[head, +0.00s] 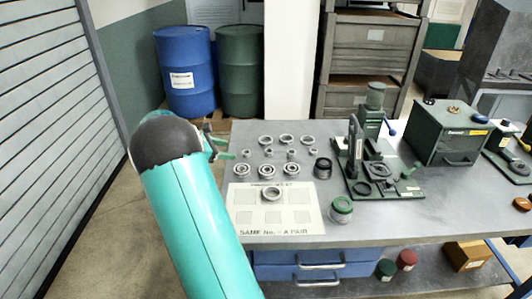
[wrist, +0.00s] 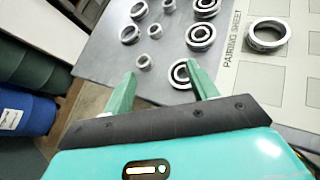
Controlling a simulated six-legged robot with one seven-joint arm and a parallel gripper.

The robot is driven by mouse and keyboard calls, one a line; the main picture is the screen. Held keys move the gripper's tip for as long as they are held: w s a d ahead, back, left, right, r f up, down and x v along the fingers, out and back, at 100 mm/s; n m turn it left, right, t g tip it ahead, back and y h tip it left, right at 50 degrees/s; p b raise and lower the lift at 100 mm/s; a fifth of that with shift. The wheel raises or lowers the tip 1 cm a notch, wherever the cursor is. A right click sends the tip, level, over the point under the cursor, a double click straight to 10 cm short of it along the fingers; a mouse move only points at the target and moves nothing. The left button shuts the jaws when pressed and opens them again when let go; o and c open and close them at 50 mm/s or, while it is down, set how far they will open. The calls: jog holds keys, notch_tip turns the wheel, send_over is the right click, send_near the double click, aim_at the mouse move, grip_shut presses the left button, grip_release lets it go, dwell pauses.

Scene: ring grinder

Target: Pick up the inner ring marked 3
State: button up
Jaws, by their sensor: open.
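Three small inner rings stand in a middle row on the grey bench in the head view: left (head: 246,154), middle (head: 268,154) and right (head: 291,153). They also show in the wrist view: near (wrist: 144,62), middle (wrist: 155,32) and far (wrist: 168,5). I cannot read a 3 on any of them. My gripper (head: 220,148) is at the bench's left edge, left of the rings. In the wrist view its green fingers (wrist: 161,70) are open and empty, with the nearest small ring showing between and beyond the tips.
Larger rings (head: 287,140) lie behind the small ones, and ring sets (head: 267,170) in front. A pairing sheet (head: 302,224) carries one big ring (head: 272,194). A dark cup (head: 323,168), a green-topped jar (head: 341,210) and a green press (head: 375,180) stand to the right.

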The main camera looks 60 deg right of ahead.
jog(key=n+g+h, duration=0.1)
jog(key=n, duration=0.1)
send_near(271, 150)
jog(key=shift+s+d+f, duration=0.4)
jog(key=shift+s+f, duration=0.05)
jog(key=shift+s, duration=0.05)
jog(key=shift+x, duration=2.85)
jog(key=shift+r, duration=0.1)
jog(key=c, duration=1.1)
